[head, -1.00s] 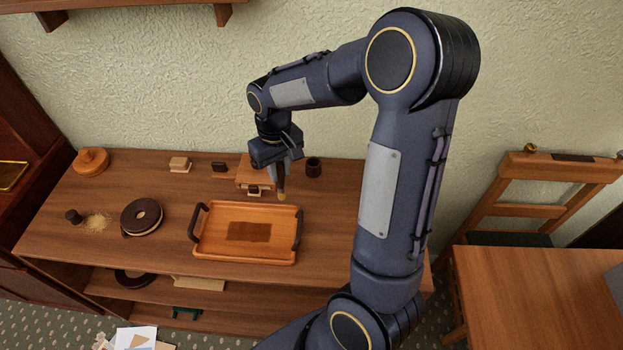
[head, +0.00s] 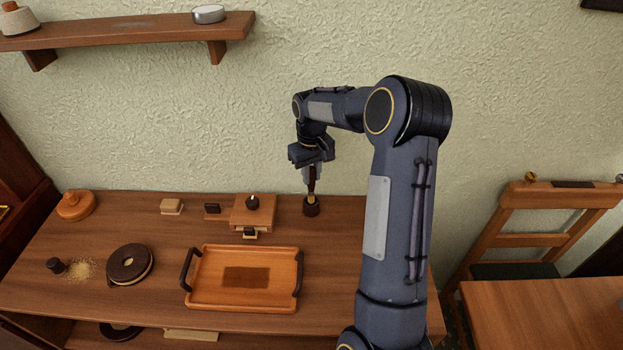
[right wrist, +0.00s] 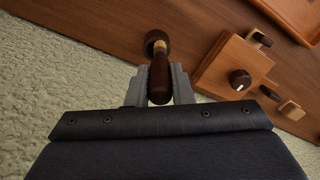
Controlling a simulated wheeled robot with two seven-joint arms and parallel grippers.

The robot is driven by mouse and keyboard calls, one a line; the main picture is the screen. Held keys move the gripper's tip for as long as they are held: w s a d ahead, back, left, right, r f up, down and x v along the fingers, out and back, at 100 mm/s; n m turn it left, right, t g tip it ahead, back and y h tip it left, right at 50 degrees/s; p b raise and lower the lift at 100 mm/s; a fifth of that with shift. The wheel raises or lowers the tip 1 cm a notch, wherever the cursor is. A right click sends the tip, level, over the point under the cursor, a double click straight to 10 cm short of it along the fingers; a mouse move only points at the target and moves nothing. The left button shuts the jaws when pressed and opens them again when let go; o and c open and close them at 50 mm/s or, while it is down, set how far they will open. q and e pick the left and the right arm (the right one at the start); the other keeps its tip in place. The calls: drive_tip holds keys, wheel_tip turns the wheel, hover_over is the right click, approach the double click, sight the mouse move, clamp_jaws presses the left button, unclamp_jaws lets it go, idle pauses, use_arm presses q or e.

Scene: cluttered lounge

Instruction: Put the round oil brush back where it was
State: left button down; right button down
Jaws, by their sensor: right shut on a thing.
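The round oil brush (head: 312,181) has a dark brown handle and a pale band near its lower end. My right gripper (head: 313,172) is shut on its handle and holds it roughly upright, brush end down. In the right wrist view the brush (right wrist: 160,76) sits between the two grey fingers of the gripper (right wrist: 155,88). A small dark round cup (head: 311,208) stands on the cabinet top directly under the brush, and it shows in the right wrist view (right wrist: 157,37). The brush end overlaps the cup's mouth; I cannot tell how deep it is. My left gripper is not in view.
A wooden box with a dark knob (head: 252,215) stands just left of the cup. A wooden tray with dark handles (head: 205,303) lies in front. A dark round disc (head: 130,263), spilled grains (head: 82,268) and a lidded pot (head: 76,205) are further left. The textured wall is close behind.

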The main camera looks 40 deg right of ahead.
sight(311, 183)
drive_tip(key=shift+w+d+f, duration=0.45)
drive_tip(key=shift+w+f, duration=0.15)
drive_tip(key=shift+f, duration=0.25)
drive_tip(key=shift+w+f+p, duration=0.1)
drive_tip(key=shift+f+p, duration=0.3)
drive_tip(key=shift+f, duration=1.3)
drive_tip(key=shift+f, duration=0.15)
drive_tip(key=c, duration=1.3)
unclamp_jaws()
